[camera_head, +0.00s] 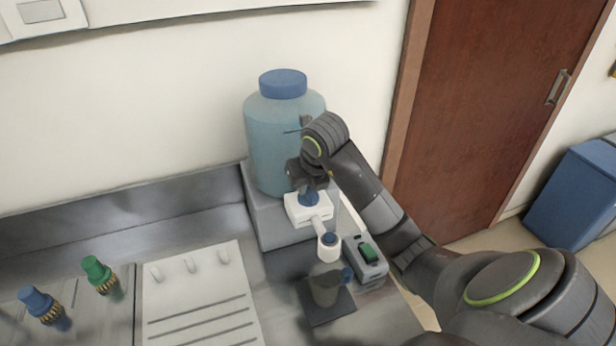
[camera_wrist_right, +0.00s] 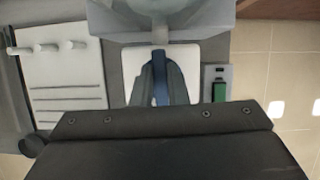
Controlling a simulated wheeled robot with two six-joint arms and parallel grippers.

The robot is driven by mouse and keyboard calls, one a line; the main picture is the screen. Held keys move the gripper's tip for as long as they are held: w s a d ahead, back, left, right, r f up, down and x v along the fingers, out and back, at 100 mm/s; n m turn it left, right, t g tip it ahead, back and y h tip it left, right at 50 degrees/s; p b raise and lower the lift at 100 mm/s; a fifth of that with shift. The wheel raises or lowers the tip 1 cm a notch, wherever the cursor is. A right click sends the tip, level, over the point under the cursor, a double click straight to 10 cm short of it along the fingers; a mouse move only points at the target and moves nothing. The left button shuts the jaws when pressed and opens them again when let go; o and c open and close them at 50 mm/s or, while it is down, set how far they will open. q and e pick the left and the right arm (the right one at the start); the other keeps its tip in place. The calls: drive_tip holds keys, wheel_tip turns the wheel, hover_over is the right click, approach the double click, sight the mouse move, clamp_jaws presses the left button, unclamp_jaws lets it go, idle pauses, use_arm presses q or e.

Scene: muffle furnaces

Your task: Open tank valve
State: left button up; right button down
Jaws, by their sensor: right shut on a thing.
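The tank (camera_head: 270,140) is a large translucent blue bottle with a blue cap, standing on a grey block against the wall. At its lower front is a white spout with the blue tank valve (camera_head: 308,197). My right gripper (camera_head: 307,186) reaches in from the right and is at the valve. In the right wrist view the two fingers (camera_wrist_right: 161,85) are closed around the blue valve handle (camera_wrist_right: 160,80). The fingers and wrist partly hide the handle. A clear beaker (camera_head: 325,288) stands on a dark plate below the spout. My left gripper is not in view.
A grey box with a green switch (camera_head: 368,252) stands right of the beaker. A white drying rack (camera_head: 200,295) lies on the steel counter, with a green tap (camera_head: 97,270) and a blue tap (camera_head: 40,303) at its left. A brown door (camera_head: 490,100) and blue bin (camera_head: 575,200) are at the right.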

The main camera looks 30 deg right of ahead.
drive_tip(key=shift+m, duration=0.3)
idle(0.4)
drive_tip(key=c, duration=1.4)
unclamp_jaws()
drive_tip(key=shift+c, duration=0.2)
drive_tip(key=shift+r+p, duration=0.1)
drive_tip(key=shift+p, duration=0.2)
